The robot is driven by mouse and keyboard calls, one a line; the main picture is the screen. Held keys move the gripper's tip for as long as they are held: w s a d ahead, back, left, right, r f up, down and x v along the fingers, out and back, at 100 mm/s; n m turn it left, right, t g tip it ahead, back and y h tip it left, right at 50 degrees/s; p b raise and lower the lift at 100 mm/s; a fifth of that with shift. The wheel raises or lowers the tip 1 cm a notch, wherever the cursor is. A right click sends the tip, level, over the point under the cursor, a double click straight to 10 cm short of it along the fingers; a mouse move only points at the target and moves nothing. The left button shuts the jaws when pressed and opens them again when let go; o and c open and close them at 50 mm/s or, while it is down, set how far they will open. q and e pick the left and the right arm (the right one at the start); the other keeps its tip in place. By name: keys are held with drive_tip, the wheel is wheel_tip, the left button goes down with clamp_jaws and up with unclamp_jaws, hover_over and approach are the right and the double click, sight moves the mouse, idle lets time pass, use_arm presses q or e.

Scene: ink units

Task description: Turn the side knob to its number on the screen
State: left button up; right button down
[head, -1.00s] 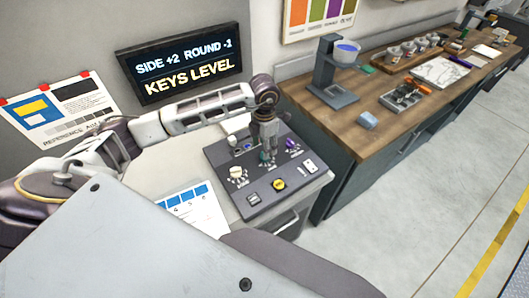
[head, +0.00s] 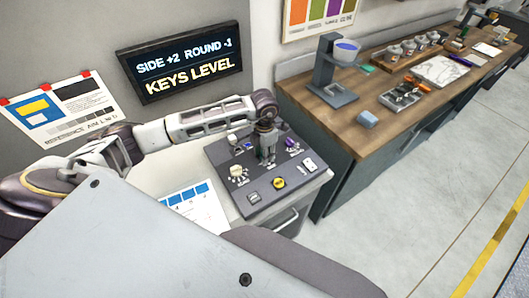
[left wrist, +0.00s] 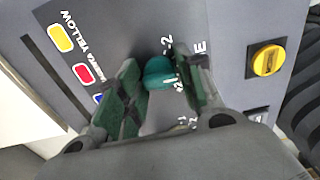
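The dark control panel (head: 285,200) sits on a light desk, with a teal knob (left wrist: 158,72) showing between my fingers in the left wrist view. A "-2" and part of a label ending in "E" are printed beside it. My left gripper (left wrist: 162,85) points down over the panel, its green-padded fingers on either side of the knob. A narrow gap seems to show on the right; whether the left finger touches is unclear. In the head view the left gripper (head: 268,160) hides the knob. The screen (head: 185,65) reads "SIDE +2 ROUND -1" and "KEYS LEVEL". My right gripper is not seen.
A cream knob (head: 236,171), a purple knob (head: 291,144) and a yellow knob (head: 279,183) surround the gripper on the panel. A wooden bench (head: 340,115) with ink equipment stands at the right.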

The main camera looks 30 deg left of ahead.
use_arm(q)
drive_tip(key=c, duration=0.5)
